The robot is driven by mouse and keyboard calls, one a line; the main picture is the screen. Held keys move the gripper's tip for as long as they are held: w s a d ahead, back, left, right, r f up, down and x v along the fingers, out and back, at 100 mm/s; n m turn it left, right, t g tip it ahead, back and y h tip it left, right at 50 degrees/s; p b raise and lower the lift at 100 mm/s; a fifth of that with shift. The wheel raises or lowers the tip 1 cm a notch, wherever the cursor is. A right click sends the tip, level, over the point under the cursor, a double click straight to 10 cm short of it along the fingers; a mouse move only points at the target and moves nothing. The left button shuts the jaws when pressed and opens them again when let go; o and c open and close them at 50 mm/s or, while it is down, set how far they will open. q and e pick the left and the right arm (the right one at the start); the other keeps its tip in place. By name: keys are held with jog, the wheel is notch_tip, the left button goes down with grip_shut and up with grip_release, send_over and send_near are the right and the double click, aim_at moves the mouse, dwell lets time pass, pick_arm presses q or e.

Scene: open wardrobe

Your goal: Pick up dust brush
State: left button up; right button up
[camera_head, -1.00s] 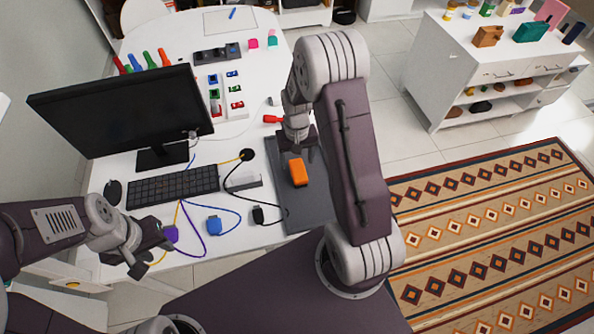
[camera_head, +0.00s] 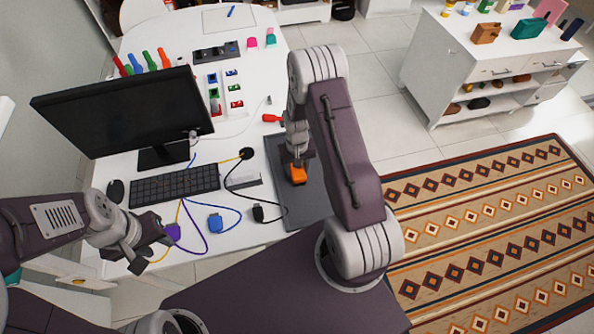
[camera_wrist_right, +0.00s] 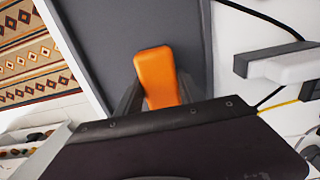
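An orange block-like object (camera_head: 298,176) with rounded edges lies on the dark grey mat (camera_head: 297,211) at the right side of the desk. It also shows in the right wrist view (camera_wrist_right: 157,76); bristles are not visible, so I cannot tell if it is the dust brush. My right gripper (camera_head: 297,163) is lowered over it, pointing down. In the right wrist view its dark fingers (camera_wrist_right: 158,92) stand on both sides of the orange object, close to it and apparently open. My left gripper (camera_head: 148,256) is open and empty at the desk's front left edge.
A monitor (camera_head: 125,108), keyboard (camera_head: 174,186), blue plug-like item (camera_head: 214,223) and loose cables lie left of the mat. A red item (camera_head: 271,118) lies behind it. A patterned rug (camera_head: 490,240) and a white cabinet (camera_head: 480,70) are to the right.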

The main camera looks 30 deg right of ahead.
aim_at(298, 170)
jog(key=shift+c, duration=1.3)
jog(key=shift+r, duration=0.1)
jog(key=shift+r, duration=0.25)
jog(key=r+b, duration=0.1)
jog(key=r, duration=0.1)
jog(key=s+r, duration=0.1)
jog(key=shift+r+b, duration=0.4)
jog(key=s+r+b, duration=0.1)
jog(key=s+r, duration=0.5)
jog(key=s, duration=0.4)
jog(key=shift+s+r+b, duration=0.25)
jog(key=shift+s+b, duration=0.05)
jog(key=shift+s, duration=0.05)
jog(key=shift+a, duration=0.1)
